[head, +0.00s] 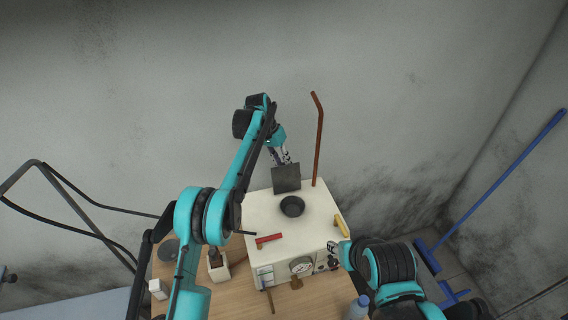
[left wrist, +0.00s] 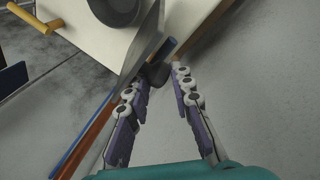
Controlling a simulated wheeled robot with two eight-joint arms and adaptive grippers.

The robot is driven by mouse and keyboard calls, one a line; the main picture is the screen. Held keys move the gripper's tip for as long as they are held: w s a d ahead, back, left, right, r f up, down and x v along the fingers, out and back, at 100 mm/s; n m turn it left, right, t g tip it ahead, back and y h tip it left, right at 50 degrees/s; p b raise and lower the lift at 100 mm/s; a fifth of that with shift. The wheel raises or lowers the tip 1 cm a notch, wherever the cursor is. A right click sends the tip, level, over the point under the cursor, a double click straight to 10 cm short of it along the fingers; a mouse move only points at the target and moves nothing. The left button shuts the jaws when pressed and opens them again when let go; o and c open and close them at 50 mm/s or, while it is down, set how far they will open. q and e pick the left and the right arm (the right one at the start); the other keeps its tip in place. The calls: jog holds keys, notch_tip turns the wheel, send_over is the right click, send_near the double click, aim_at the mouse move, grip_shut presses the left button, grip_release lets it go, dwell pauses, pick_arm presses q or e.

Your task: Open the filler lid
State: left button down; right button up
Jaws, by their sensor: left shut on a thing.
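The filler lid (head: 286,178) is a dark square plate standing up at the back of the cream machine (head: 270,206), behind a round black filler opening (head: 292,206). My left gripper (head: 287,160) is at the lid's upper edge. In the left wrist view the lid (left wrist: 143,45) shows nearly edge-on, and my left gripper (left wrist: 158,80) is shut on a dark knob-like part by it. My right gripper (head: 338,248) is at the machine's front right corner, near a yellow handle (head: 341,225); its fingers are too small to read.
A red handle (head: 269,239) lies on the machine top, left of the opening. A brown pipe (head: 318,140) rises behind the lid on the right. A gauge (head: 302,266) is on the front. A bottle (head: 358,307) and a small open box (head: 218,268) stand on the wooden table (head: 190,288).

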pick_arm(q)
jog(key=shift+w+a+f, duration=0.25)
jog(key=shift+a+f, duration=0.1)
jog(key=shift+a, duration=0.15)
jog(key=c, duration=1.4)
grip_release()
jog(key=shift+c, duration=0.2)
jog(key=shift+o, duration=0.8)
jog(key=shift+w+a+f, duration=0.2)
jog(key=shift+w+a, duration=0.1)
jog(key=shift+w, duration=0.1)
jog(key=shift+s+d+r, duration=0.15)
jog(key=shift+d+r, duration=0.05)
jog(key=shift+d, duration=0.05)
pick_arm(e)
jog(key=shift+w+a+f, duration=0.1)
jog(key=shift+w+a, duration=0.05)
jog(key=shift+w, duration=0.2)
